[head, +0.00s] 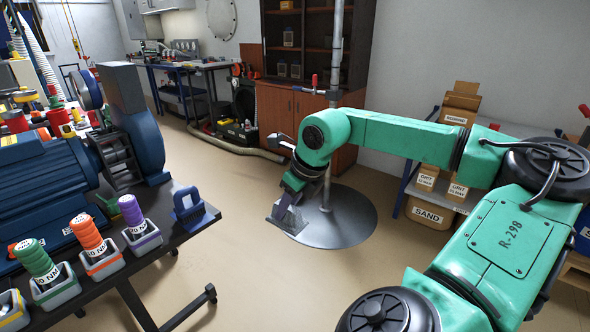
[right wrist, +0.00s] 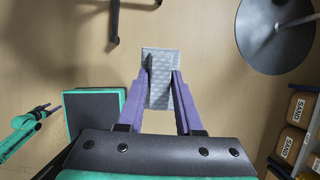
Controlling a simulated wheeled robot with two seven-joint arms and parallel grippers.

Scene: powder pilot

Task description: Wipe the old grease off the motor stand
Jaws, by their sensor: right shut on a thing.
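The blue motor (head: 45,190) with its dark fittings rests on a dark stand top (head: 172,232) at the left of the head view. I cannot make out grease on it. My right gripper (head: 288,206) points down over open floor, to the right of the stand and apart from it. In the right wrist view the wipe (right wrist: 160,62) juts out from between the purple fingers. My left gripper (right wrist: 40,110) shows small at the left of that view; its jaws are unclear.
Green, orange and purple capped bottles (head: 88,234) stand in grey holders along the stand's front. A blue handled item (head: 188,208) sits at its right edge. A pole on a round grey base (head: 350,222) stands behind my right gripper. Boxes (head: 430,212) fill shelving at right.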

